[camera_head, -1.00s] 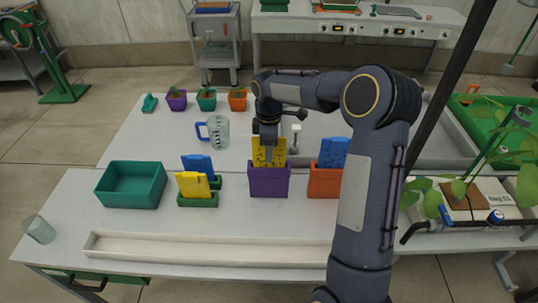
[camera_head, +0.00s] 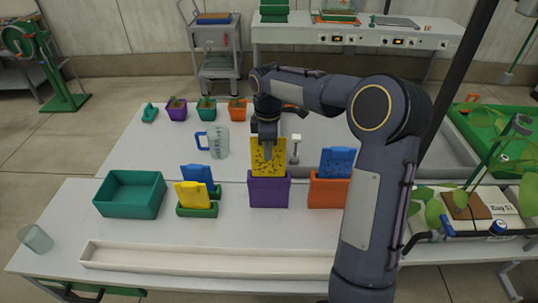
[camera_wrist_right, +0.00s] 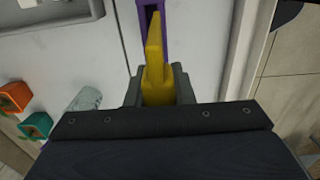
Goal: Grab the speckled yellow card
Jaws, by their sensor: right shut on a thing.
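The speckled yellow card (camera_head: 268,158) stands upright above the purple holder (camera_head: 268,192), with dark specks on its face. Its lower edge is at the holder's top; I cannot tell whether it is still inside. My right gripper (camera_head: 266,136) is shut on the card's top edge. In the right wrist view the yellow card (camera_wrist_right: 155,62) is between the fingers of the right gripper (camera_wrist_right: 158,90), with the purple holder (camera_wrist_right: 150,8) beyond it. My left gripper is not in view.
An orange holder (camera_head: 329,194) with a blue card (camera_head: 337,161) stands to the right. Green holders (camera_head: 197,210) with a plain yellow card (camera_head: 193,194) and a blue card (camera_head: 197,177) stand left, beside a teal bin (camera_head: 130,194). A long white tray (camera_head: 205,257) lies in front.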

